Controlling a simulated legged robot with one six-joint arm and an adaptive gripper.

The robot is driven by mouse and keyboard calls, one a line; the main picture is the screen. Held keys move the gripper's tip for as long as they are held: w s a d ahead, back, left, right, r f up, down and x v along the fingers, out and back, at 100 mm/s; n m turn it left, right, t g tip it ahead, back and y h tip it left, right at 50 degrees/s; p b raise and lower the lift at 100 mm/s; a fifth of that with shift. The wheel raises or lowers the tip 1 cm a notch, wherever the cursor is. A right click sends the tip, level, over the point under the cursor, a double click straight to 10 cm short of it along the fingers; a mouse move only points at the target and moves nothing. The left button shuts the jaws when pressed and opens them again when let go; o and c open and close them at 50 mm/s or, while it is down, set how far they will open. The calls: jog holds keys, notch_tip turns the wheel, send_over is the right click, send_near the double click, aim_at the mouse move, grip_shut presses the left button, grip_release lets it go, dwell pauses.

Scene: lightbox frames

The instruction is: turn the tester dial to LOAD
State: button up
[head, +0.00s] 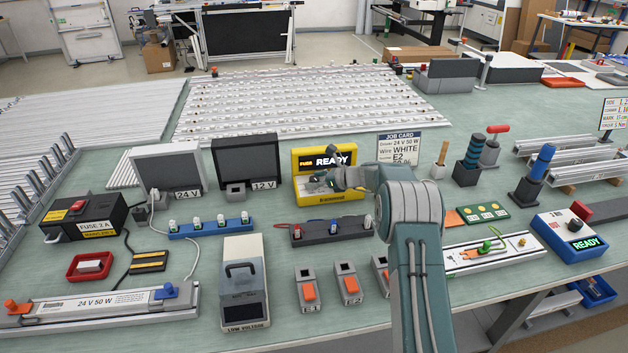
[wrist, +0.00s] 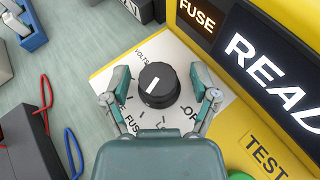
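The yellow tester (head: 298,183) stands behind the middle of the bench, its screen reading FUSE and READY. In the wrist view the tester (wrist: 240,105) shows a black round dial (wrist: 165,96) with a white pointer line. The line slants down-left in the picture; I cannot tell exactly which mark it meets. VOLTS is printed upper left of the dial, FUSE lower left, LOAD partly hidden below, and OFF right. My gripper (wrist: 159,79) is open, one finger on each side of the dial, with gaps visible. In the head view my gripper (head: 338,179) covers the dial.
A job card (head: 399,146) stands right of the tester and a 12 V screen (head: 246,163) left of it. A dark fuse rack (head: 331,231) lies in front. A green TEST button (wrist: 241,176) sits near the wrist view's lower edge.

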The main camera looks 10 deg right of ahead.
jog(key=shift+r, duration=0.1)
jog(key=v, duration=1.2)
